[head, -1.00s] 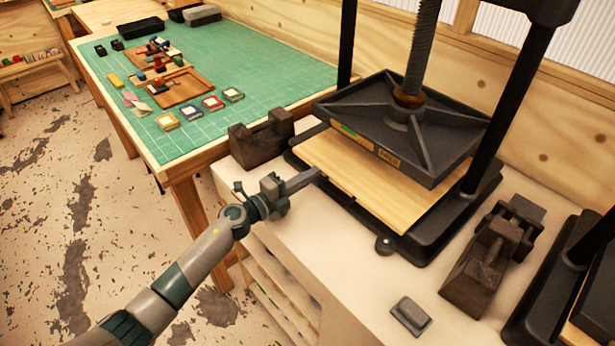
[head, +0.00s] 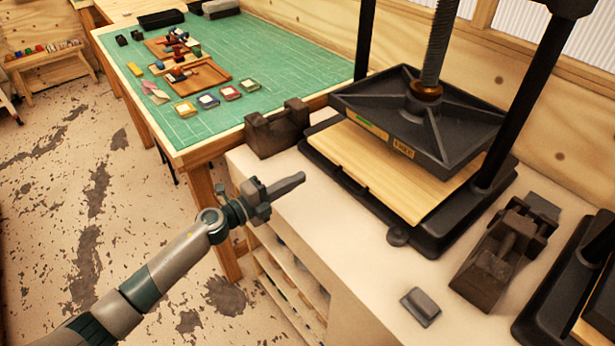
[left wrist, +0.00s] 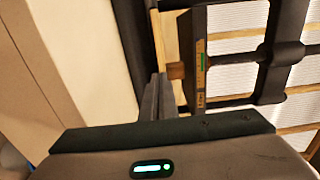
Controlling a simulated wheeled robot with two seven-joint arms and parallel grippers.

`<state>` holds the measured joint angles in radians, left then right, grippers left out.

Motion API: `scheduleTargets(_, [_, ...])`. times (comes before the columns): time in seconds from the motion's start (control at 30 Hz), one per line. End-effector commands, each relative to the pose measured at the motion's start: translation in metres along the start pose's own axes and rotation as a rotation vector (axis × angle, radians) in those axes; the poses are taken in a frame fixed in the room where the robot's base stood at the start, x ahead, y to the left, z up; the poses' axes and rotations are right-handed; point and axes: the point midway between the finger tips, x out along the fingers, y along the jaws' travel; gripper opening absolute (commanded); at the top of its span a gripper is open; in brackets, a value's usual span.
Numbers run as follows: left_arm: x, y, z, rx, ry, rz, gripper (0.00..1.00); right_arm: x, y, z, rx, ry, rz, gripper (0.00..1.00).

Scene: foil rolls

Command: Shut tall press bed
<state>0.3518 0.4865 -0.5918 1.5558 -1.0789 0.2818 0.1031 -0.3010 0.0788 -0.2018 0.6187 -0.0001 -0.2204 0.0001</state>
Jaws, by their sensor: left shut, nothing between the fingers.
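The tall press (head: 428,110) stands on the pale bench, with a dark ribbed plate hanging from a screw between two posts. Its wooden bed (head: 395,175) lies in the dark base under the plate, and the bed's front edge lies about along the base's front edge. The plate also shows in the left wrist view (left wrist: 200,60). My left gripper (head: 303,177) is shut and empty, in front of the press and apart from it, over the bench's edge. Its fingers also show in the left wrist view (left wrist: 157,97). My right gripper is out of view.
A dark notched block (head: 277,128) stands left of the press, and a dark clamp-like block (head: 500,250) stands to the right. A small grey block (head: 421,306) lies on the bench front. Another press base (head: 560,300) is at the right edge. A green mat (head: 290,65) covers the table behind.

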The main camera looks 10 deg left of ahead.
Motion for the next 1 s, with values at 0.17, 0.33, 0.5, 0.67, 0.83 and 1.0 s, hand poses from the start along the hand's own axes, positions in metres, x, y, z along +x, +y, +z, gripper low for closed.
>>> scheduleTargets(0.17, [-0.027,0.003,0.0,0.002,0.001,0.002,0.0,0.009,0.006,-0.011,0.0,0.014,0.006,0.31])
scheduleTargets(0.33, [-0.04,0.001,0.0,0.001,0.001,0.0,0.0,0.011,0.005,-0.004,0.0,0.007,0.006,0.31])
scheduleTargets(0.5, [-0.043,0.0,0.0,0.001,0.0,0.0,0.0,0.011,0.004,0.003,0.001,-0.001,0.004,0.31])
scheduleTargets(0.67, [-0.042,0.0,0.0,0.0,0.0,0.0,0.0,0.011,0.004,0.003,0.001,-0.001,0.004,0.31])
scheduleTargets(0.83, [-0.043,0.0,-0.001,-0.009,-0.008,-0.005,0.0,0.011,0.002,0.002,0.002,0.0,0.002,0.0])
scheduleTargets(1.0, [-0.046,-0.001,0.0,-0.08,-0.073,-0.039,0.0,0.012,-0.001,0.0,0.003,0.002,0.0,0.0])
